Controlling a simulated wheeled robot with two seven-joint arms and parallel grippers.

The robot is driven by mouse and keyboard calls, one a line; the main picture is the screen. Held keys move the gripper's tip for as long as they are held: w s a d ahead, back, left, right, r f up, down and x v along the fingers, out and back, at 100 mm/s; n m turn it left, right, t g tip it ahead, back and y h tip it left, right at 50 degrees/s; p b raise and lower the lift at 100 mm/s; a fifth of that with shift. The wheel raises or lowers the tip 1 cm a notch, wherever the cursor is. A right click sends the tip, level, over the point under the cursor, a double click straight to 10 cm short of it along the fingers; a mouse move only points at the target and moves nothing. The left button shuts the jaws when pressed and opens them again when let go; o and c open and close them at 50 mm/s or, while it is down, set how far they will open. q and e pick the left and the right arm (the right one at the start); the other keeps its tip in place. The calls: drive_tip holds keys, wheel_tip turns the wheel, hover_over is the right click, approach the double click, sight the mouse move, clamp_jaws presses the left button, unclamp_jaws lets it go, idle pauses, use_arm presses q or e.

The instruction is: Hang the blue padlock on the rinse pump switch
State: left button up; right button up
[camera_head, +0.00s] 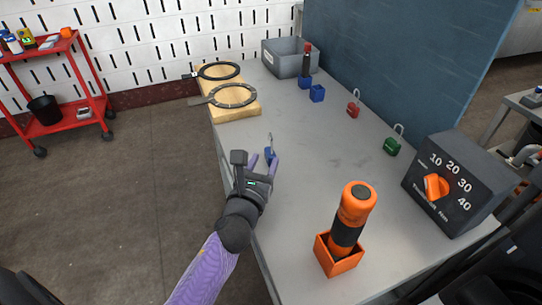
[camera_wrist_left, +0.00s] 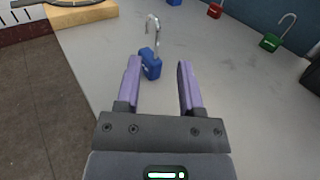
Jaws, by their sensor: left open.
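The blue padlock (camera_head: 269,153) stands upright on the grey table near its left edge, its silver shackle pointing up. It also shows in the left wrist view (camera_wrist_left: 151,66), just ahead of the fingertips and closer to the left finger. My left gripper (camera_head: 264,163) is open, its purple fingers pointing at the padlock; in the left wrist view (camera_wrist_left: 160,70) nothing is held between them. I cannot identify a rinse pump switch in these frames. My right gripper is not in view.
A red padlock (camera_head: 353,106) and a green padlock (camera_head: 392,146) stand to the right. A black dial box (camera_head: 455,190) with an orange knob and an orange tool (camera_head: 352,212) in an orange holder (camera_head: 340,262) stand nearer. Ring gauges lie on a wooden board (camera_head: 231,116). The table middle is clear.

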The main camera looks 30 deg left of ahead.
sight(269, 148)
use_arm(q)
drive_tip(key=w, duration=0.2)
drive_tip(key=w+a+b, duration=0.1)
drive_tip(key=w, duration=0.2)
drive_tip(key=shift+w+a, duration=0.1)
clamp_jaws()
idle(0.4)
idle(0.8)
